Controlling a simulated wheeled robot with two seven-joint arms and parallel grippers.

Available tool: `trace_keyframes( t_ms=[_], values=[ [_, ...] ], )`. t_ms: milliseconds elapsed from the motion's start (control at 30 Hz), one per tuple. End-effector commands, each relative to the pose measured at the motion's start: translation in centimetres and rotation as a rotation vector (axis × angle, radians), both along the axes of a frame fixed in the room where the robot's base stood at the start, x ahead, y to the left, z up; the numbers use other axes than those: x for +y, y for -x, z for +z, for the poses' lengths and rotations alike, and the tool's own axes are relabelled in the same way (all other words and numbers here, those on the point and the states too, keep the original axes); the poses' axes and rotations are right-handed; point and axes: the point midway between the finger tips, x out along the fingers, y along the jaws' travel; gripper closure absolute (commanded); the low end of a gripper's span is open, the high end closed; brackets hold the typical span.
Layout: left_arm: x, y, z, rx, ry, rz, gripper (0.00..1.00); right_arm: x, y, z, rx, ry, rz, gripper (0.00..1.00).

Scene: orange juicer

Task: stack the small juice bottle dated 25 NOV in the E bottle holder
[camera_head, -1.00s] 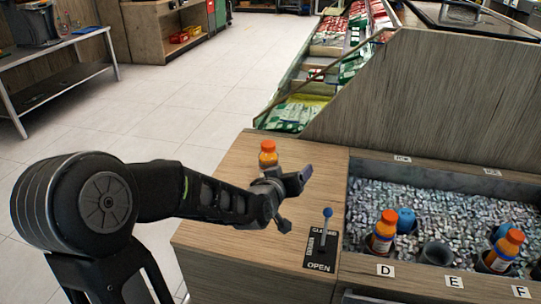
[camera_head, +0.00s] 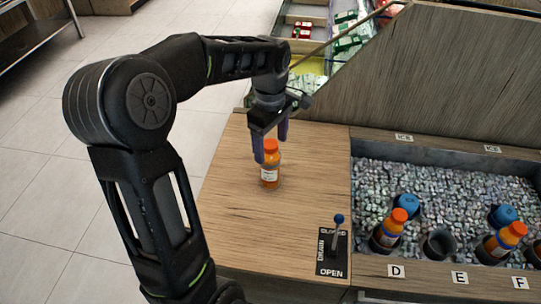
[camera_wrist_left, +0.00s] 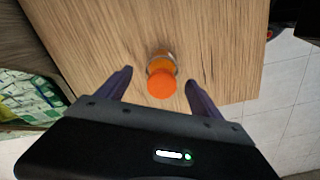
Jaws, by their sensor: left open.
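A small orange juice bottle (camera_head: 270,165) with an orange cap stands upright on the wooden counter. Its label is too small to read. It also shows in the left wrist view (camera_wrist_left: 161,82), between and a little beyond the fingertips. My left gripper (camera_head: 271,150) is open above the counter, fingers pointing down around the bottle's upper part; contact cannot be told. The E holder (camera_head: 438,244) is a dark round cup in the ice bin, and it looks empty. Its E label (camera_head: 459,278) is on the front rim. My right gripper is not in view.
The D holder and the F holder hold orange-capped bottles (camera_head: 389,230) (camera_head: 503,240). Blue-capped items (camera_head: 407,205) stand behind them in the ice bin (camera_head: 373,190). A blue-knobbed lever (camera_head: 337,232) stands on the counter, left of the bin.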

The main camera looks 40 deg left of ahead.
Motion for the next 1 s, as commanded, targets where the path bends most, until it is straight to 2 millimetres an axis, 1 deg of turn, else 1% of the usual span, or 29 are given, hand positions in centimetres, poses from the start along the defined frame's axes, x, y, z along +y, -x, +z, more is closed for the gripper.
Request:
trace_keyframes(
  t_ms=[100, 367, 633, 1000],
  values=[
    [0.1, 0.4, 0.1, 0.020, -0.003, 0.019, 0.24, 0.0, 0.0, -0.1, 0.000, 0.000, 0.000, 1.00],
    [0.1, 0.4, 0.0, 0.019, -0.002, 0.018, 0.24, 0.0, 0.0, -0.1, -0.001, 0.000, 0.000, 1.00],
    [0.1, 0.4, -2.4, 0.021, -0.001, 0.018, 0.24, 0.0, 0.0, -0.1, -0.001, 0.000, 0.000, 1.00],
    [0.1, 0.4, -2.9, 0.019, -0.001, 0.017, 0.24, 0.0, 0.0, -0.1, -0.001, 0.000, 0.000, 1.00]
  ],
)
